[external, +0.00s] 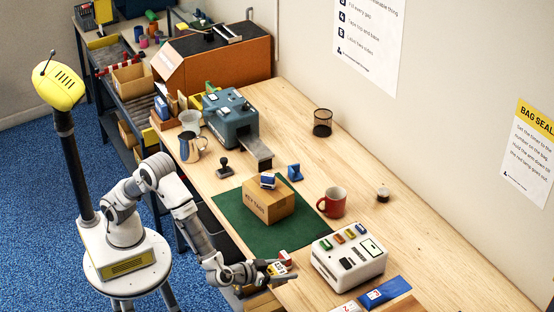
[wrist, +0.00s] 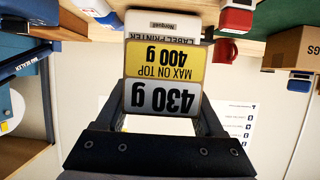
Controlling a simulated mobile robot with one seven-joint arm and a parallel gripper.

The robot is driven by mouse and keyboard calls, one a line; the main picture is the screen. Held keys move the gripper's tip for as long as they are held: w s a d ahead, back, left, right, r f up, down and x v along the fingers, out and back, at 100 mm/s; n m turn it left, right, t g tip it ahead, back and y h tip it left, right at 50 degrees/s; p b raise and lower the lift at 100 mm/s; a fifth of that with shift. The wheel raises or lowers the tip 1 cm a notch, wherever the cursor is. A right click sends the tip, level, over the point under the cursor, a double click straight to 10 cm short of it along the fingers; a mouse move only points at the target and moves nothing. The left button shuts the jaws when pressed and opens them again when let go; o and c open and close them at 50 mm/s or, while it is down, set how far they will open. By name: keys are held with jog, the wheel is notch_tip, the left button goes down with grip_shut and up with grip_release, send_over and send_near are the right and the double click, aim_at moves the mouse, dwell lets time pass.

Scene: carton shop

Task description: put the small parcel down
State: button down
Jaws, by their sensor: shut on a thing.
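My gripper (external: 275,267) is shut on a small parcel (external: 283,259), by the front edge of the bench near the green mat's corner. In the wrist view the dark fingers (wrist: 164,108) stand on both sides of the parcel (wrist: 163,75).
A white device with coloured buttons (external: 348,262) stands right of my gripper. A red mug (external: 332,204), a blue stamp (external: 295,172) and a black stamp (external: 223,168) stand around the mat. The mat's front part and the bench (external: 440,262) at right have free room.

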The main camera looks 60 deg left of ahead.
jog(key=w+a+f, duration=0.1)
jog(key=w+f, duration=0.1)
jog(key=w, duration=0.1)
jog(key=w+a+f+b, duration=0.1)
jog(key=w+f, duration=0.1)
jog(key=w, duration=0.2)
jog(key=w+a+f, duration=0.1)
jog(key=w+f, duration=0.2)
jog(key=w, duration=0.1)
jog(key=shift+a, duration=0.15)
jog(key=shift+f+b, duration=0.55)
jog(key=shift+f, duration=1.45)
jog(key=shift+f, duration=0.2)
grip_release()
jog(key=shift+s, duration=0.1)
